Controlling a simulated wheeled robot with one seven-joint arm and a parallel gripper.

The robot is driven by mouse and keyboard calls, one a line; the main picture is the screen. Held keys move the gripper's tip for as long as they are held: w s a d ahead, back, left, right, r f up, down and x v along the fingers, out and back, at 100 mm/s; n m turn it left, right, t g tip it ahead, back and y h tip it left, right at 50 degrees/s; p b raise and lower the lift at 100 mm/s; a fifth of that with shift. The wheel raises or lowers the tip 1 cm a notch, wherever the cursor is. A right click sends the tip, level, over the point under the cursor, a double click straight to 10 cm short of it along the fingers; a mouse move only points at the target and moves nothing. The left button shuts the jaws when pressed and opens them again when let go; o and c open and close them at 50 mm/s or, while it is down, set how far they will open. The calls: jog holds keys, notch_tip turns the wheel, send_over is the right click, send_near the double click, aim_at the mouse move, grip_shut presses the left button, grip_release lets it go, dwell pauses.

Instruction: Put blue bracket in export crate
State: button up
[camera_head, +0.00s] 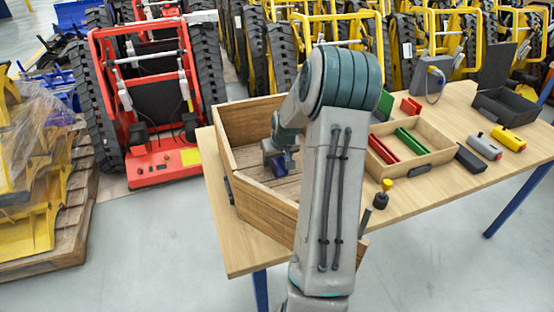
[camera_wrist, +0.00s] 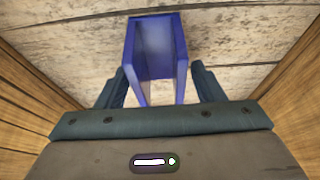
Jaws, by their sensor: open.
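The blue bracket (camera_wrist: 156,52) is a U-shaped channel piece in the middle of the wrist view, over the wooden crate floor. My gripper (camera_wrist: 163,82) is open inside the crate, with one finger on each side of the bracket's near end. I cannot tell whether the fingers touch it. In the head view a bit of the bracket (camera_head: 279,168) shows below my gripper (camera_head: 279,158). The large wooden crate (camera_head: 240,188) stands on the left part of the table. My arm hides its right side.
A smaller wooden tray (camera_head: 437,158) with red and green brackets stands to the right. The crate walls (camera_wrist: 30,80) rise on both sides of my gripper.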

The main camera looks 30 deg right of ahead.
jog(key=v, duration=1.1)
jog(key=shift+s+r, duration=0.2)
jog(key=shift+a, duration=0.1)
dwell(0.7)
